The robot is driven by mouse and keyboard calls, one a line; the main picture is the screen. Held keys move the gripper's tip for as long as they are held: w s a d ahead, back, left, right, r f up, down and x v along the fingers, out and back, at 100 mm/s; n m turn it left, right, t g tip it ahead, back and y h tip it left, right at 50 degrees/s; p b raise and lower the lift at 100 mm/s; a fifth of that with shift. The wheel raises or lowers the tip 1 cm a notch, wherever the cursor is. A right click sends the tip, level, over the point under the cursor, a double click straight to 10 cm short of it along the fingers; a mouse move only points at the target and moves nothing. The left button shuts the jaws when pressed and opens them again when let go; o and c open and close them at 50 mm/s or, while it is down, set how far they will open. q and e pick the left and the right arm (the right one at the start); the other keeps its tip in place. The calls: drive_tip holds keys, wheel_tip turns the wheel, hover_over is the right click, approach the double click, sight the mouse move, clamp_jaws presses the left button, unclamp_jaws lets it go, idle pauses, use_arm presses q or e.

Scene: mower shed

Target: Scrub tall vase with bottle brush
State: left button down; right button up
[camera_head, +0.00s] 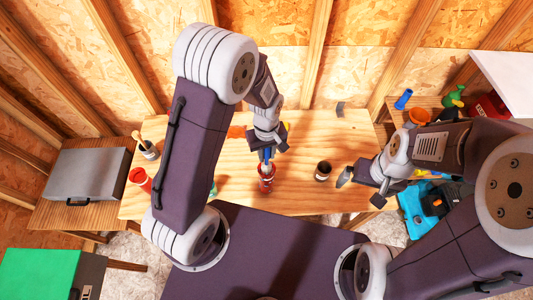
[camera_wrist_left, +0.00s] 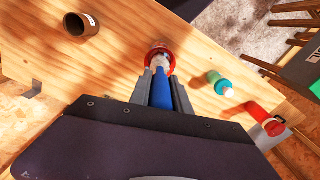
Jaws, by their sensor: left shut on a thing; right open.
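My left gripper (camera_head: 267,154) is shut on the blue handle of the bottle brush (camera_head: 267,156). The blue handle also shows between the fingers in the left wrist view (camera_wrist_left: 161,90). A red vase (camera_head: 267,184) stands on the wooden table directly below the left gripper. In the left wrist view its red rim (camera_wrist_left: 170,47) surrounds the pale brush head, which appears to be at or inside the mouth; the depth is hidden. My right gripper (camera_head: 361,188) is open and empty near the table's right front edge, apart from the vase.
A dark brown cup (camera_head: 323,171) stands right of the vase. A teal bottle (camera_wrist_left: 220,84) and a red container (camera_head: 140,178) stand to its left. A pot with a brush (camera_head: 149,150) is at the table's left end. A shelf with several items is at right.

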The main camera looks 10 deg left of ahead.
use_arm(q)
wheel_tip(320, 180, up, 7)
drive_tip(key=p, duration=0.5)
drive_tip(key=shift+f, duration=0.3)
